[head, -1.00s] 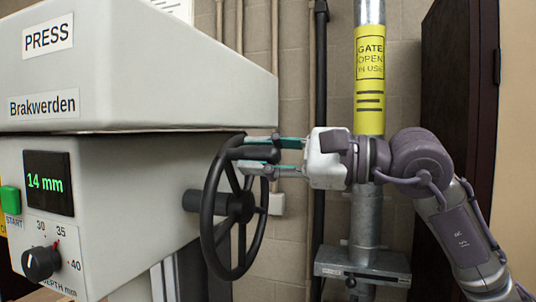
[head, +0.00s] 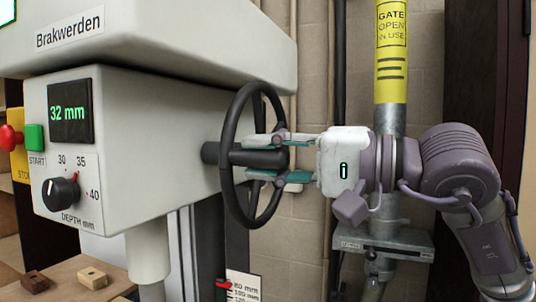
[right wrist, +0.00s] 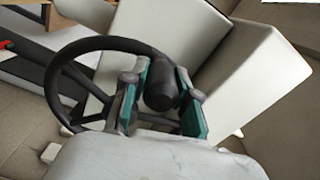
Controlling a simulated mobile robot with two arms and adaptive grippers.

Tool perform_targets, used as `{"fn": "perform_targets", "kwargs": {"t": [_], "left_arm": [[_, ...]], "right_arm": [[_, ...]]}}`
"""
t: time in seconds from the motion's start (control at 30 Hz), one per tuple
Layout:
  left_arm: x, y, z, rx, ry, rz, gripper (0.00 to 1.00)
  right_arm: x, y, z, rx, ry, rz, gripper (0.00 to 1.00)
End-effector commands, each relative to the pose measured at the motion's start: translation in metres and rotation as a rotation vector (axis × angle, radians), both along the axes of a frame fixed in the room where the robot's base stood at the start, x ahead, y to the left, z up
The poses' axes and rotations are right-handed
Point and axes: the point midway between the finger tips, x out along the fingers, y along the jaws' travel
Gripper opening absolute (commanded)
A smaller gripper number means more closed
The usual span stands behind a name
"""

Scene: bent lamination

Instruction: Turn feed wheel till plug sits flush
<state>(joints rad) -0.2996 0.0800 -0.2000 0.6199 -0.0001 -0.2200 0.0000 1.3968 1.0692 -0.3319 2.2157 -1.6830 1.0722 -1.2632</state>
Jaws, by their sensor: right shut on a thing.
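The black feed wheel (head: 228,150) stands on the right side of the grey press (head: 150,130). My right gripper (head: 268,158) is shut on the wheel's handle, with one finger above it and one below. In the right wrist view the dark handle (right wrist: 160,85) sits between the fingers of my right gripper (right wrist: 162,98), beside the wheel's rim (right wrist: 62,75). The green display (head: 70,113) reads 32 mm. No plug in a hole can be made out. My left gripper is not in view.
Small wooden blocks (head: 92,276) lie at lower left. A yellow-sleeved pole (head: 391,60) stands behind my right arm.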

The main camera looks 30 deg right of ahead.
Motion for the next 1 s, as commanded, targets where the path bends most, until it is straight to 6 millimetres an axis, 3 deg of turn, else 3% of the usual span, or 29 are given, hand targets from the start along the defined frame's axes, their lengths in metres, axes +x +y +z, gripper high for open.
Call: {"fn": "perform_targets", "kwargs": {"t": [0.03, 0.2, 0.9, 0.93, 1.0], "left_arm": [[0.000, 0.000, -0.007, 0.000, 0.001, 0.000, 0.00], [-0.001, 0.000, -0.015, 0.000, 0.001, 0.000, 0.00], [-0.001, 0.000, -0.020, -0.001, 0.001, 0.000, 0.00], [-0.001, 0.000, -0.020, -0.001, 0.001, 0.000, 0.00], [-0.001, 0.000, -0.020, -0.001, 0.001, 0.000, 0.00]], "right_arm": [[0.000, 0.002, -0.011, -0.025, -0.009, 0.002, 0.00], [0.000, 0.002, -0.018, -0.033, -0.015, 0.002, 0.00], [0.001, 0.002, -0.025, -0.033, -0.009, 0.002, 0.00], [0.001, 0.002, -0.025, -0.033, -0.009, 0.002, 0.34], [0.001, 0.002, -0.025, -0.033, -0.009, 0.002, 0.45]]}}
